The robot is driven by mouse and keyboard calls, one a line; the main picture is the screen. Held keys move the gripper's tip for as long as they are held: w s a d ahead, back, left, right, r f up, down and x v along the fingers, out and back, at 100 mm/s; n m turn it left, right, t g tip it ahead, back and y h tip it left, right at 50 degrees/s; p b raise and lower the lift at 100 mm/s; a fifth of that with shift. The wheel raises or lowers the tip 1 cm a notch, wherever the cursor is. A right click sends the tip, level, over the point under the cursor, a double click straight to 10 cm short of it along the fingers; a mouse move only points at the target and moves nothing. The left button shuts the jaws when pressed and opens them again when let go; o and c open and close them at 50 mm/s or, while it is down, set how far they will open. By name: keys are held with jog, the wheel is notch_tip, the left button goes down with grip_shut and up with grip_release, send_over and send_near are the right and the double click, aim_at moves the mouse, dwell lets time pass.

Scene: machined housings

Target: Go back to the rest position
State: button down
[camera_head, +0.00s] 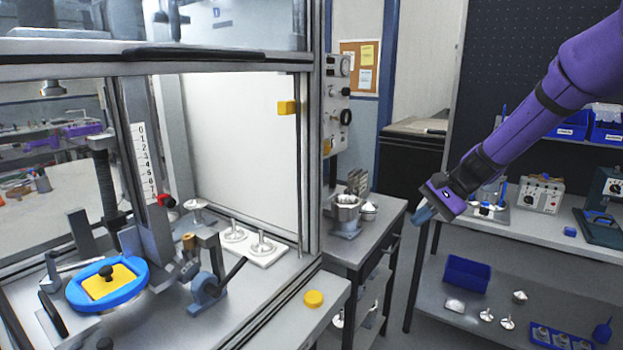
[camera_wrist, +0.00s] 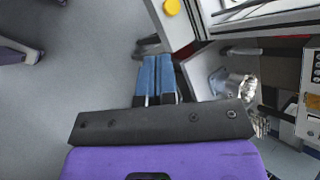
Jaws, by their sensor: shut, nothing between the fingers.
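My gripper (camera_head: 424,213) hangs at the end of my purple arm, right of centre in the head view, in the air in front of the right-hand bench. In the wrist view its two blue-grey fingers (camera_wrist: 156,78) lie side by side, closed, with nothing between them. The gripper is clear of the machine and touches nothing that I can see. Metal housings (camera_head: 262,244) stand on a white plate inside the machine at left. A blue ring fixture with a yellow centre (camera_head: 106,282) sits on the machine's bed.
A grey cabinet (camera_head: 360,250) with a metal cup (camera_head: 345,212) on top stands between the machine and the bench. A yellow button (camera_head: 313,298) is on the machine's front ledge. The bench (camera_head: 540,235) carries boxes and instruments. Open floor shows at left in the wrist view.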

jog(key=s+d+r+n+t+h, duration=0.1)
jog(key=s+r+n+h, duration=0.1)
jog(key=s+r, duration=0.45)
jog(key=s+r+n+t+h, duration=0.1)
jog(key=s+r+n+h, duration=0.2)
jog(key=s, duration=0.6)
jog(key=s+d+r+n+t+h, duration=0.1)
jog(key=s+d+r+h, duration=0.1)
jog(key=s, duration=0.6)
jog(key=s+d+r+n+t+h, duration=0.1)
jog(key=s+d+n+t, duration=0.1)
jog(key=s, duration=0.7)
jog(key=shift+d+r+h, duration=0.35)
jog(key=shift+d+h, duration=0.05)
